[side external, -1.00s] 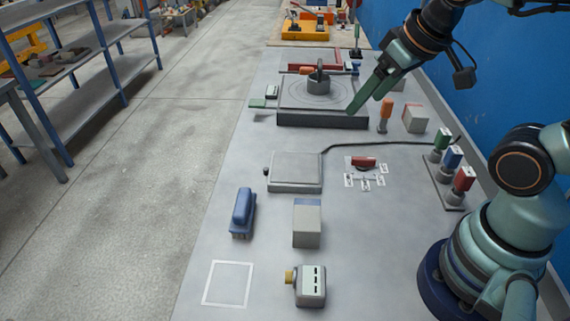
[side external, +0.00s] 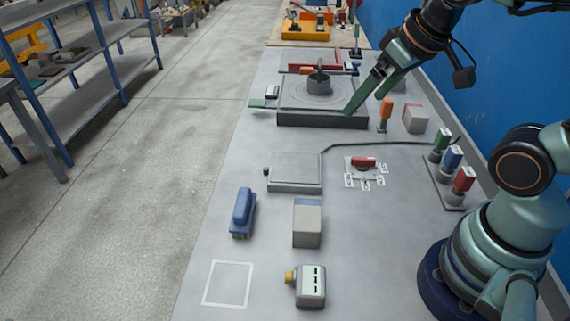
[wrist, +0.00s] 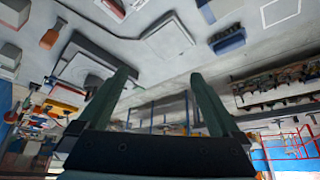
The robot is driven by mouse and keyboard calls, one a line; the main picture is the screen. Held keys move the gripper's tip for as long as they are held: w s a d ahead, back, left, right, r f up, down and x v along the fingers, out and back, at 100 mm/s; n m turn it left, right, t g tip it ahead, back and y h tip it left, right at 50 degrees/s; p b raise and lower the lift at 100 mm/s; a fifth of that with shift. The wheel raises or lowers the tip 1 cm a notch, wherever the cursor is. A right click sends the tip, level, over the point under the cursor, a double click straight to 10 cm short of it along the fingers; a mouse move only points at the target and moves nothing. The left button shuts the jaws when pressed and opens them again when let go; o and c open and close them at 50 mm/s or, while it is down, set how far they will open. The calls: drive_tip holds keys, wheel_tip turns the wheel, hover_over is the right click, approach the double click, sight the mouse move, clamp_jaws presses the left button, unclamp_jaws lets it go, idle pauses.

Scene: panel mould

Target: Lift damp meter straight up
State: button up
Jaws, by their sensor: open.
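What looks like the damp meter (side external: 312,286) is a small grey box with dark slots on top and a yellow-brown knob on its left side. It rests on the grey bench at the near end, right of a white outlined square (side external: 228,284). I cannot make it out in the wrist view. My gripper (side external: 362,98) is high at the far right of the bench, by the turntable block and well away from the meter. Its two green fingers (wrist: 160,85) are apart with nothing between them in the wrist view.
A grey block with a blue top (side external: 307,223) stands just beyond the meter, and a blue-handled brush (side external: 242,213) lies left of that. A flat grey box (side external: 295,172), turntable block (side external: 322,118) and coloured-handled rack (side external: 453,180) stand farther off. Bench around the square is clear.

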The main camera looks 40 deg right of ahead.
drive_tip(key=a+f+n+g+y, duration=0.1)
drive_tip(key=a+f+n+g, duration=0.3)
drive_tip(key=a, duration=0.7)
drive_tip(key=n+g+h, duration=0.1)
drive_tip(key=n+g, duration=0.1)
drive_tip(key=n, duration=0.3)
hover_over(308, 279)
wheel_tip(308, 279, down, 8)
wheel_tip(308, 279, down, 6)
drive_tip(key=shift+s+d, duration=0.1)
drive_tip(key=shift+s, duration=0.05)
drive_tip(key=shift+f, duration=3.2)
clamp_jaws()
